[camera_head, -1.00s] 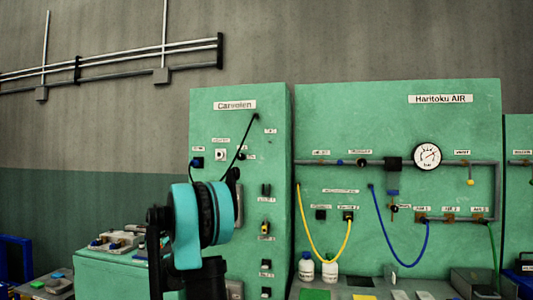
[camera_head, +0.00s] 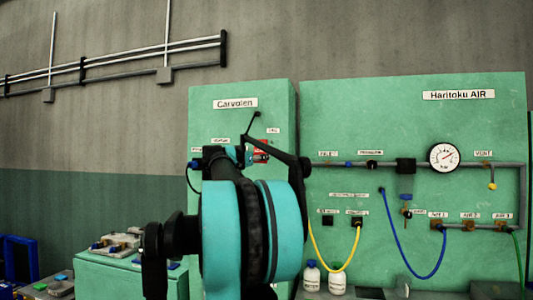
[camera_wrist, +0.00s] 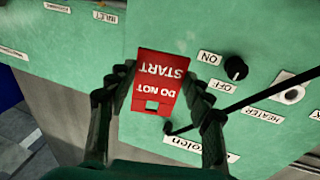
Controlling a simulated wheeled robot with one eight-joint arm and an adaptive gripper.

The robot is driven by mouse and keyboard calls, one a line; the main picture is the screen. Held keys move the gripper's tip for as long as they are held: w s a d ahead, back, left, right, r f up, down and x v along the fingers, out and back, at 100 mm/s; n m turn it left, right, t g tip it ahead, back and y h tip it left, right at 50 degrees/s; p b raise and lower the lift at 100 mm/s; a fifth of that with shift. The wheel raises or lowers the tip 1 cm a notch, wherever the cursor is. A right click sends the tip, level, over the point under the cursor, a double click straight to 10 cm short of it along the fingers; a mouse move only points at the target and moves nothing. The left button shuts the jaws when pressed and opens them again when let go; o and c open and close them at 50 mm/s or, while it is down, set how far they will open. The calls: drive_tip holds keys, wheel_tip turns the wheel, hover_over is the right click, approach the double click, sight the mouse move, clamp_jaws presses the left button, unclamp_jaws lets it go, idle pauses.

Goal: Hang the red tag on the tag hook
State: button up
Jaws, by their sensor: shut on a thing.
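The red tag (camera_wrist: 158,82) is in the wrist view, its white words "DO NOT START" upside down and a small slot near its lower edge. My gripper (camera_wrist: 157,92) is shut on it, with a dark finger at each side. The tag is in front of the green Carvolen panel; I cannot tell the gap. In the head view a small red piece of the tag (camera_head: 261,151) shows behind my dark arm parts, below a small label at the panel's upper right. I cannot make out the tag hook; my gripper and the tag may hide it.
The Carvolen panel (camera_head: 278,97) carries a black knob (camera_wrist: 235,68) marked ON and OFF, and a black rod or cable (camera_wrist: 245,100) crosses it close to the tag. The Haritoku AIR panel (camera_head: 380,110), with gauge and hoses, stands to the right. A low green console (camera_head: 120,278) stands left.

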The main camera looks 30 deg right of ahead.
sight(264, 151)
drive_tip(key=shift+s+d+r+m+g, duration=0.15)
drive_tip(key=shift+s+d+r+g, duration=0.15)
drive_tip(key=shift+s+r, duration=0.3)
drive_tip(key=shift+s+d+r+m+g, duration=0.2)
drive_tip(key=shift+s+d+r, duration=0.1)
drive_tip(key=shift+s+r, duration=0.3)
drive_tip(key=shift+w+d+f, duration=0.25)
drive_tip(key=shift+w+d, duration=1)
drive_tip(key=shift+d, duration=0.25)
drive_tip(key=shift+w+d+f, duration=0.2)
drive_tip(key=shift+w+d, duration=1.05)
drive_tip(key=shift+d, duration=0.2)
drive_tip(key=shift+w+d+f, duration=0.45)
drive_tip(key=shift+d+f, duration=0.05)
drive_tip(key=shift+d, duration=0.05)
drive_tip(key=o, duration=0.9)
drive_tip(key=shift+a, duration=0.1)
